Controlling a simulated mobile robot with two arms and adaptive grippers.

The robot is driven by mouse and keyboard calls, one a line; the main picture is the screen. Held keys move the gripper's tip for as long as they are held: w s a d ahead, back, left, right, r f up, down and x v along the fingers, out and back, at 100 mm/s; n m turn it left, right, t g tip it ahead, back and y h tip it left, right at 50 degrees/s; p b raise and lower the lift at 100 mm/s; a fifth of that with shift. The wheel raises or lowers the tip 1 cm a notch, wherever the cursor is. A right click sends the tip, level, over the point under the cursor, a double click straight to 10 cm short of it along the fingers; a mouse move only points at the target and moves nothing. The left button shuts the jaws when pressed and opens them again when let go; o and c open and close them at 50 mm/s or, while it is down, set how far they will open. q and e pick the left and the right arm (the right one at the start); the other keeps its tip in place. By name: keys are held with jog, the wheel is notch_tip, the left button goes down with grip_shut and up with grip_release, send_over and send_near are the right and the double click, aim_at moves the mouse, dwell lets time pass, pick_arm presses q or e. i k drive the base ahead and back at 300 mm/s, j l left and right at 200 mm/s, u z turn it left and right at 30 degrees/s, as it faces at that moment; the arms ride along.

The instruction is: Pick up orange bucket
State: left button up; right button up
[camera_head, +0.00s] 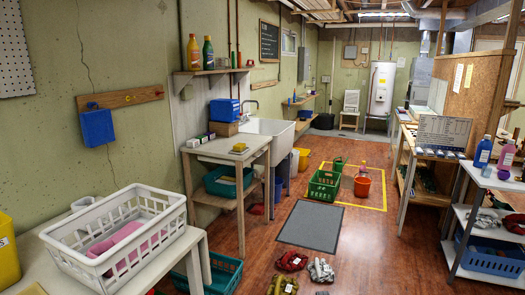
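The orange bucket (362,186) stands upright on the wood floor, inside the yellow-taped rectangle, to the right of a green crate. It is well ahead of me, near the centre right of the head view. A pink-capped item stands just behind it. Neither of my grippers shows in this view.
A green crate (324,184) stands beside the bucket. A grey mat (311,223) and several gloves (291,261) lie on the floor nearer me. A table with a white basket (160,210) is at left; a shelf cart (483,235) stands at right. The central aisle is mostly open.

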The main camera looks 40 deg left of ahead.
aim_at(362, 185)
jog(key=i+j, duration=0.1)
jog(key=i, duration=0.9)
jog(key=i+z, duration=0.1)
jog(key=i, duration=0.85)
jog(key=i+j+z, duration=0.1)
jog(key=i+z, duration=0.15)
jog(key=i, duration=1.5)
jog(key=i+j+u, duration=0.1)
jog(key=i+u, duration=0.8)
jog(key=i, duration=0.15)
jog(key=i+l+u, duration=0.3)
jog(key=i+u, duration=0.15)
jog(key=i+j, duration=0.15)
jog(key=i, duration=0.35)
jog(key=i+j, duration=0.15)
jog(key=i, duration=0.35)
jog(key=i+j+u, duration=0.1)
jog(key=i, duration=0.45)
